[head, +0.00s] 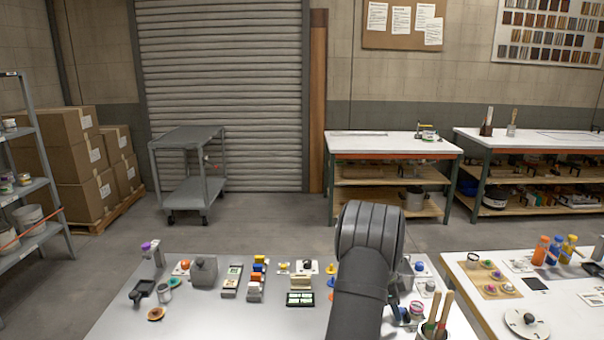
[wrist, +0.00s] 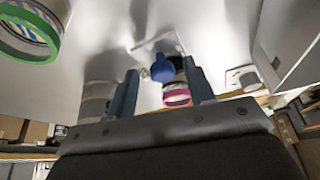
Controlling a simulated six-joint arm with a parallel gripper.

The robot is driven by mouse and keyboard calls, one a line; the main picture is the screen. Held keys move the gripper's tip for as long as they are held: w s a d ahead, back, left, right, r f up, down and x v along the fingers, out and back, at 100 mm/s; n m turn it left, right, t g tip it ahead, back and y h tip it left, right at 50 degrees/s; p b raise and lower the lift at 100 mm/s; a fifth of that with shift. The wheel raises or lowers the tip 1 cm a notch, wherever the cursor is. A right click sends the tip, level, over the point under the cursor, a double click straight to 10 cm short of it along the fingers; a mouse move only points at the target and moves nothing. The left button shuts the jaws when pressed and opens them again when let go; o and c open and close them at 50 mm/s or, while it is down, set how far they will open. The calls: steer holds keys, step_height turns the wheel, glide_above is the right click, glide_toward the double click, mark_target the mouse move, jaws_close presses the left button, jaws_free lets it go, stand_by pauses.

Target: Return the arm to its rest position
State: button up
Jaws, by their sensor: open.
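My arm rises across the right part of the near table (head: 230,315) in the head view and hides what stands behind it. My gripper cannot be made out there. In the wrist view my gripper (wrist: 163,76) has its two dark fingers apart, with a clear gap between them. A blue rounded piece (wrist: 176,72) and a pink-banded container (wrist: 177,96) show through that gap, beyond the fingers. I see nothing clamped between the fingers; how far off these things are is hard to tell.
A green-rimmed container (wrist: 28,48) and a grey cylinder (wrist: 97,100) are left of the fingers in the wrist view.

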steer(key=shift+d, duration=0.25)
steer(key=shift+r, duration=0.4)
steer(key=v, duration=1.6)
steer(key=x, duration=1.7)
steer(key=shift+a+f, duration=0.1)
steer(key=shift+a, duration=1.15)
steer(key=v, duration=1.7)
steer(key=f+y, duration=0.1)
steer(key=f, duration=0.3)
steer(key=s+f+n+y, duration=0.1)
steer(key=f+y, duration=0.1)
steer(key=f, duration=0.2)
steer(key=f+n+y, duration=0.1)
steer(key=f, duration=0.3)
steer(key=shift+s+d+t, duration=0.25)
steer(key=shift+s+t, duration=0.05)
steer(key=shift+t, duration=0.1)
steer(key=s+d+r, duration=0.3)
steer(key=shift+s+r, duration=0.25)
steer(key=shift+s, duration=0.1)
